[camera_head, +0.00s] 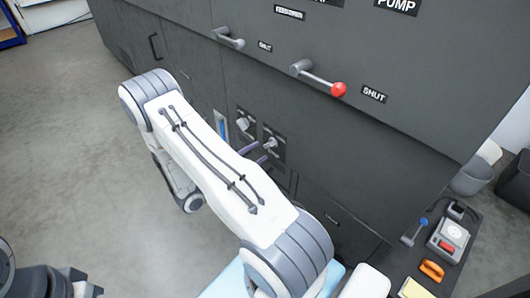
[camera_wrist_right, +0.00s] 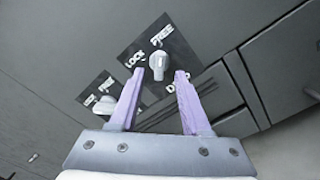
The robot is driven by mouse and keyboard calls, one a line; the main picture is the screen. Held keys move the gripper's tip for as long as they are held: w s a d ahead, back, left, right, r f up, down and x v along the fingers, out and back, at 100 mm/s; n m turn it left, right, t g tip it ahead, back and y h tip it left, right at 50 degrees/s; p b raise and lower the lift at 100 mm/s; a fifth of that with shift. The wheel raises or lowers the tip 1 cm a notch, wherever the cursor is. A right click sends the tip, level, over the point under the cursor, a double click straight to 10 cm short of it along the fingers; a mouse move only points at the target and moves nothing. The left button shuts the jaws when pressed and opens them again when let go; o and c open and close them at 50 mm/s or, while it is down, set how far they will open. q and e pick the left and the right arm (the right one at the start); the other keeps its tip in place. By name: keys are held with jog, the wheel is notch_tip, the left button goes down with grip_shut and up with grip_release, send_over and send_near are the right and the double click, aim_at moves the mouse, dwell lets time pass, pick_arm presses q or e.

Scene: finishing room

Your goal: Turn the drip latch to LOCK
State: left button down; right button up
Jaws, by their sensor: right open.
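The drip latch (camera_wrist_right: 157,66) is a pale grey knob on a dark plate lettered LOCK, FREE and DRIP. In the wrist view its long side runs roughly up and down, in line with FREE, with LOCK to its left. It also shows small in the head view (camera_head: 271,143). My right gripper (camera_wrist_right: 165,73) is open, with its purple fingers either side of the latch in the picture and nothing held. Whether the fingertips reach around the knob is unclear. In the head view the right gripper (camera_head: 256,152) is partly behind my arm. A dark part at the lower left may be my left gripper (camera_head: 85,284).
A second knob (camera_wrist_right: 104,107) on its own plate sits beside the latch. A drawer front (camera_wrist_right: 287,62) with a handle is on the right. Above are a red-tipped lever (camera_head: 338,89) and a grey lever (camera_head: 230,39), each near a SHUT label.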

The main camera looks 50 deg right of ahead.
aim_at(267, 146)
jog(key=shift+s+d+b, duration=0.2)
jog(key=shift+d+b, duration=0.4)
jog(key=shift+d, duration=1.45)
grip_shut()
